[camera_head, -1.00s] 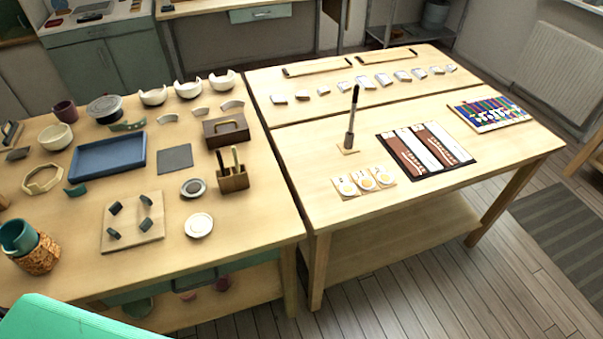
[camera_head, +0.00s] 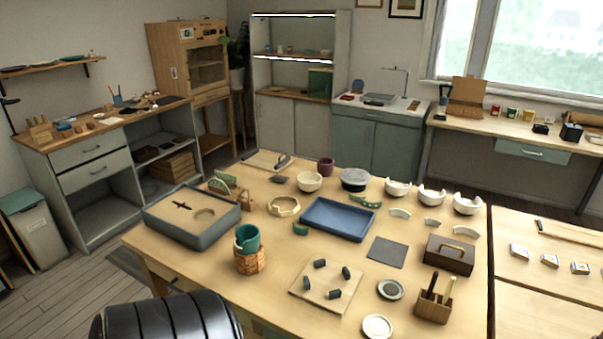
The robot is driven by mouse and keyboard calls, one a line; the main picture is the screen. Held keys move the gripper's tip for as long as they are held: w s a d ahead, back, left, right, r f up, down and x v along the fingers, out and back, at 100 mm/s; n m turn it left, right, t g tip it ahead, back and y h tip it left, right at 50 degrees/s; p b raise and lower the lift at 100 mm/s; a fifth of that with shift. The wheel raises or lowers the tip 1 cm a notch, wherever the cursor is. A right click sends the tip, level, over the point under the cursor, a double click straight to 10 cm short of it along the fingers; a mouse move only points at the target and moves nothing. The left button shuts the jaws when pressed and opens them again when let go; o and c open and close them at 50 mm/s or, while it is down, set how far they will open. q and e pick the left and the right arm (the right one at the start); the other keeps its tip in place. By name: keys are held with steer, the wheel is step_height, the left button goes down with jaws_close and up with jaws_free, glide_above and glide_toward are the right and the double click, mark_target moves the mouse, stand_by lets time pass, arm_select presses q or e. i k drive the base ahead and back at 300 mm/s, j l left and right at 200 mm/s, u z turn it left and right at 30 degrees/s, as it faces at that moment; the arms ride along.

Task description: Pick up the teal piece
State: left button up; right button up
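Several teal things show on the wooden table (camera_head: 150,238), and I cannot tell for sure which one is the teal piece. A small curved teal piece (camera_head: 300,229) lies by the left corner of the blue tray (camera_head: 312,222). A broken-looking teal cup (camera_head: 247,238) sits in a woven holder (camera_head: 251,262) toward the front left. Neither of my grippers is in view.
A grey sand-filled box (camera_head: 228,228) stands on the table's left. A wooden board with dark pads (camera_head: 328,300), white bowls (camera_head: 432,196), a dark caddy (camera_head: 449,254) and a tool block (camera_head: 434,309) stand to the right. A second table (camera_head: 545,290) adjoins at right.

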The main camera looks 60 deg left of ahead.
mark_target(300, 231)
steer(key=u, duration=1.85)
